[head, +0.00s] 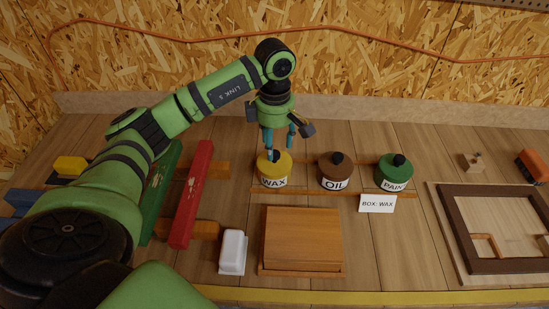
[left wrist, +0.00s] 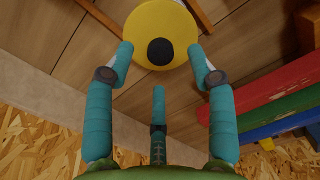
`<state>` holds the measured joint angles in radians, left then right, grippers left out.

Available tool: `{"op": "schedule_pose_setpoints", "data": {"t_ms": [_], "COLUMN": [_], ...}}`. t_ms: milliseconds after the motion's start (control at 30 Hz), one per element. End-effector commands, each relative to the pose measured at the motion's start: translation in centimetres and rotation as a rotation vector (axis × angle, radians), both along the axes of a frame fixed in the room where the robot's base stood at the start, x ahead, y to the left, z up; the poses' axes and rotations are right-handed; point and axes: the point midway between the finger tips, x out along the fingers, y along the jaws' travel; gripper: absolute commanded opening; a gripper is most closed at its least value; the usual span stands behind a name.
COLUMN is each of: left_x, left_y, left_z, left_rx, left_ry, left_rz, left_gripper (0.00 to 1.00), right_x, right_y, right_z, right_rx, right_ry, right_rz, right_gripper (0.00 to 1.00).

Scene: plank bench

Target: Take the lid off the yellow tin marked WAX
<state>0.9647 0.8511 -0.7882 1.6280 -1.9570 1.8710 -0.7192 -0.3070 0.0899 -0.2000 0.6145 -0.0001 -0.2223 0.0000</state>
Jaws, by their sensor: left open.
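The yellow tin marked WAX (head: 274,171) stands at the left end of a row of three tins on the bench. Its yellow lid (left wrist: 152,22) with a black knob (left wrist: 160,51) is on it, seen from above in the left wrist view. My left gripper (head: 279,152) is just above the tin, fingers pointing down. In the left wrist view the teal fingers (left wrist: 161,62) are spread apart with nothing between them, and the knob lies just beyond their tips. In the head view the fingers partly hide the knob. My right gripper is not in view.
A brown OIL tin (head: 335,172) and a green PAINT tin (head: 394,174) stand to the right, with a card reading BOX: WAX (head: 377,204) in front. A wooden box (head: 302,237) and a white block (head: 232,251) lie nearer. Red (head: 191,195) and green bars lie left.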

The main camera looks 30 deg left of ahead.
Motion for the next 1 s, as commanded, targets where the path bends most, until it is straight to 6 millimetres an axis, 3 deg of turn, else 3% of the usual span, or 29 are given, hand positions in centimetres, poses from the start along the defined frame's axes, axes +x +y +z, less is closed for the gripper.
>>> {"op": "schedule_pose_setpoints", "data": {"t_ms": [100,300,533,667,700,1000], "left_x": [-0.1,0.0,0.0,0.1,0.1,0.1], "left_y": [0.0,0.1,0.1,0.1,0.1,0.1], "left_z": [-1.5,-3.7,-3.9,-3.9,-3.9,-3.9], "left_rx": [-0.001,0.0,0.001,0.001,0.001,0.0], "left_ry": [0.008,0.002,0.001,0.001,0.001,0.001], "left_rz": [0.0,-0.001,-0.001,-0.001,-0.001,-0.001], "left_gripper": [0.56,0.56,0.56,0.04,0.0,0.0], "right_x": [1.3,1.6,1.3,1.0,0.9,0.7], "right_y": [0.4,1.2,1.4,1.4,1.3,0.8], "right_z": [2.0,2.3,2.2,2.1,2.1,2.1], "right_rx": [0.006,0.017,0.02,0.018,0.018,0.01], "right_ry": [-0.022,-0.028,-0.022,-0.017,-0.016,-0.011], "right_rz": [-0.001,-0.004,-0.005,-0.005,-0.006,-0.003], "right_gripper": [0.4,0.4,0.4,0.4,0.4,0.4]}}
